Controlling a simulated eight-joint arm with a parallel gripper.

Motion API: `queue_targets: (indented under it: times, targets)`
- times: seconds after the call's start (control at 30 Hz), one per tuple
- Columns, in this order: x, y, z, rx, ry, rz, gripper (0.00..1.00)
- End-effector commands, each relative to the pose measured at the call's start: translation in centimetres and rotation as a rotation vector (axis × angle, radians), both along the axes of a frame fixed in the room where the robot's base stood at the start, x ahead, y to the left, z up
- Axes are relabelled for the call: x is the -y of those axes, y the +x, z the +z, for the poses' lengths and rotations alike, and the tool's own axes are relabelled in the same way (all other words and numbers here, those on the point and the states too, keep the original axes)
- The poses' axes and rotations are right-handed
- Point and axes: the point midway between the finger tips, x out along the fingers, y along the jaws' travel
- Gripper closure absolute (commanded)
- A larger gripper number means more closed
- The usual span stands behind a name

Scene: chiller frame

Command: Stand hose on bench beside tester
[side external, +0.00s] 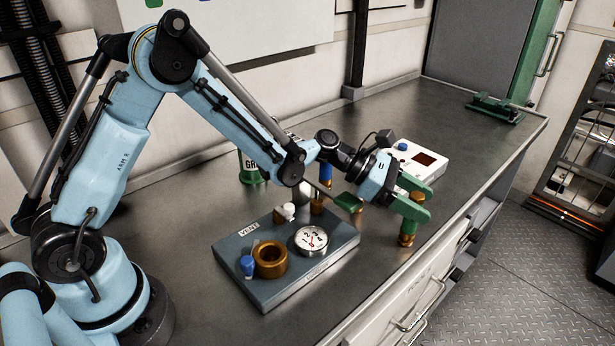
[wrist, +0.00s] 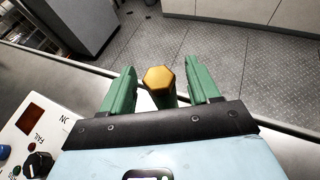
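The hose (side external: 407,233) is a short upright piece with brass ends near the bench's front edge. Its lower brass end shows below my gripper (side external: 412,198) in the side view and appears to meet the bench top. In the wrist view, its brass hex end (wrist: 159,78) sits between the two green fingers of my gripper (wrist: 162,85), with a gap on each side. My gripper is open around it. The tester (side external: 422,160) is a white box with a dark red window, behind my gripper. It also shows in the wrist view (wrist: 45,112) at the left.
A grey VENT block (side external: 330,250) with a round gauge (side external: 311,240), a brass ring (side external: 270,258) and a blue knob stands left of the hose. Several small brass, blue and green fittings stand behind it. The bench edge drops to the floor at the right.

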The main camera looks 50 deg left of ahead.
Motion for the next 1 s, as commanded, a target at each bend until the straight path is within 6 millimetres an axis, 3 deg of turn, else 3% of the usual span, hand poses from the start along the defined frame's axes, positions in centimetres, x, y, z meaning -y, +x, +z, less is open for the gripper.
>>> queue_targets:
  times: [0.27, 0.37, 0.8, 1.0]
  targets:
    - [0.0, 0.0, 0.3, 0.0, 0.0, 0.0, 0.39]
    - [-0.9, -0.4, 0.7, 0.0, 0.0, 0.003, 0.39]
    - [-7.9, -4.0, 4.0, 0.0, -0.001, 0.004, 0.39]
    - [-9.6, -4.9, 4.8, 0.0, 0.0, 0.002, 0.39]
